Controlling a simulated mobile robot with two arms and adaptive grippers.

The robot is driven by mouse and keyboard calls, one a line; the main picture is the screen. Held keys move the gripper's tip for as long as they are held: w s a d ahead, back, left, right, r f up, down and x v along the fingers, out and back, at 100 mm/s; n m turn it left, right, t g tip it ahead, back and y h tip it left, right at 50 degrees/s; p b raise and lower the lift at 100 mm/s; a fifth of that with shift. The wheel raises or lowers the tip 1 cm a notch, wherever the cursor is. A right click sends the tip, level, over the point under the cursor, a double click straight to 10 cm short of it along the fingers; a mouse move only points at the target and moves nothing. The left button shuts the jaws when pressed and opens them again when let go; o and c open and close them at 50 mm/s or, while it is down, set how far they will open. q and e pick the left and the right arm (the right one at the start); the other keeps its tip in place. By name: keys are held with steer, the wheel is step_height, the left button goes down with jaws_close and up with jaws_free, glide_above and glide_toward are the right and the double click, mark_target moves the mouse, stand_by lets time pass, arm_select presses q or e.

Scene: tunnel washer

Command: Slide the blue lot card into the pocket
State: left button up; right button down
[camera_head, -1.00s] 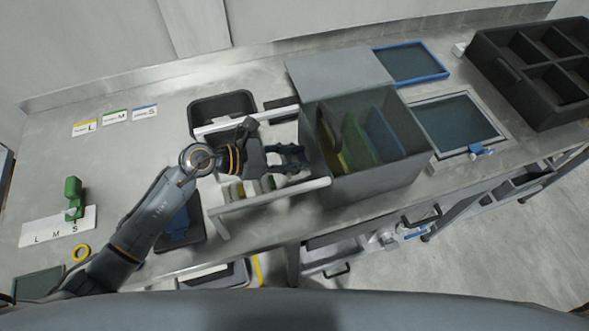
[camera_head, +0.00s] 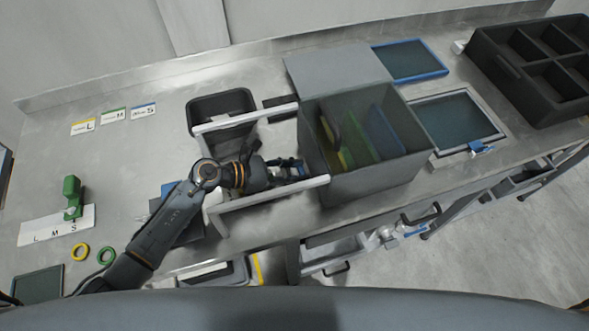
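The blue lot card (camera_head: 143,111), marked S, lies flat on the steel counter at the back left, beside a green M card (camera_head: 114,116) and a yellow L card (camera_head: 83,126). My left gripper (camera_head: 292,168) is low between two pale rails, at the mouth of the grey see-through box (camera_head: 375,185). Its fingers are small and dark against a bluish patch, so their opening and any hold are unclear. It is far to the right of the blue card. I cannot make out which part is the pocket. My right gripper is out of view.
Pale rails (camera_head: 270,193) flank my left gripper. A black bin (camera_head: 207,103) stands behind it. Blue and grey framed trays (camera_head: 441,74) and a black divided crate (camera_head: 500,75) occupy the right. A green stamp-like object (camera_head: 72,190) stands left. The counter's back left is largely clear.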

arm_select(q)
steer(key=o, duration=0.4)
steer(key=shift+o, duration=0.2)
steer(key=shift+r+p, duration=0.1)
steer(key=shift+p, duration=0.2)
steer(key=shift+a, duration=0.35)
steer(key=b+v, duration=0.4)
steer(key=v, duration=0.8)
steer(key=shift+a+r, duration=0.15)
steer(key=shift+s+a+r, duration=0.15)
steer(key=shift+a+r, duration=0.05)
steer(key=shift+a, duration=0.1)
steer(key=shift+r, duration=0.15)
